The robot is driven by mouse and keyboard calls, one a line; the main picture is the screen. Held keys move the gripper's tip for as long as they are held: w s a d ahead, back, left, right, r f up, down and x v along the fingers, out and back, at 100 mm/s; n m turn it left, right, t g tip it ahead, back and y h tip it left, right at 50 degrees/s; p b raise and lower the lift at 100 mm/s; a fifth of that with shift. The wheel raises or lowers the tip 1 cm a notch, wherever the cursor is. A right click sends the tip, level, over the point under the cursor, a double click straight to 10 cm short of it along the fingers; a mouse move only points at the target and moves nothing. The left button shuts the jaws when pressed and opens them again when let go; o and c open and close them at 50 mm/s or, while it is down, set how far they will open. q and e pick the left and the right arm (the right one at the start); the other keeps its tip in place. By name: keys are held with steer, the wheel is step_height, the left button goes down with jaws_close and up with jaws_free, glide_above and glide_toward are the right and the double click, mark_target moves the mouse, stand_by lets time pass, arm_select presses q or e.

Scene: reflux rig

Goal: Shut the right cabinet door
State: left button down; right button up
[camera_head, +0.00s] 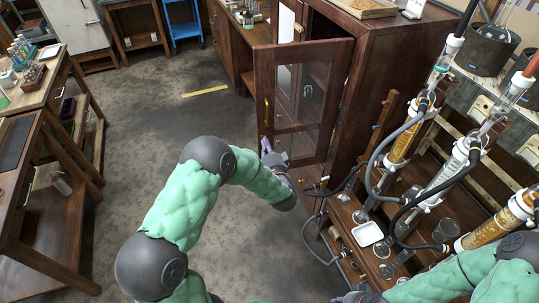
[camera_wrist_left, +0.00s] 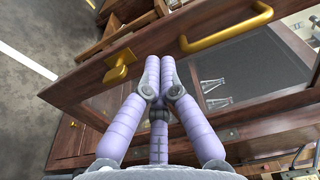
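The cabinet (camera_head: 385,50) is dark wood. Its glass-paned door (camera_head: 305,138) stands open, swung out toward the aisle, with a brass handle (camera_head: 266,112) near its free edge. My left gripper (camera_head: 267,147) is at the lower free-edge side of this door. In the left wrist view, the left gripper's fingers (camera_wrist_left: 160,66) are together with nothing visible between them. They lie in front of the door frame (camera_wrist_left: 85,80), below the brass handle (camera_wrist_left: 225,32); contact is unclear. A smaller brass fitting (camera_wrist_left: 120,62) is to their left. My right gripper (camera_head: 358,297) is mostly cut off at the bottom edge.
A rig bench (camera_head: 345,215) with glass columns, hoses and a white dish (camera_head: 367,234) stands right of the door. Wooden tables (camera_head: 50,150) line the left. A yellow strip (camera_head: 205,91) marks the floor.

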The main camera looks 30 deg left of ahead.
mark_target(260, 126)
arm_select(q)
steer(key=b+x, duration=0.1)
steer(key=x, duration=0.4)
steer(key=shift+w+a+f+b, duration=0.1)
steer(key=shift+w+a+b, duration=0.1)
steer(key=shift+b, duration=0.1)
steer(key=shift+w+a, duration=0.45)
steer(key=shift+a, duration=0.1)
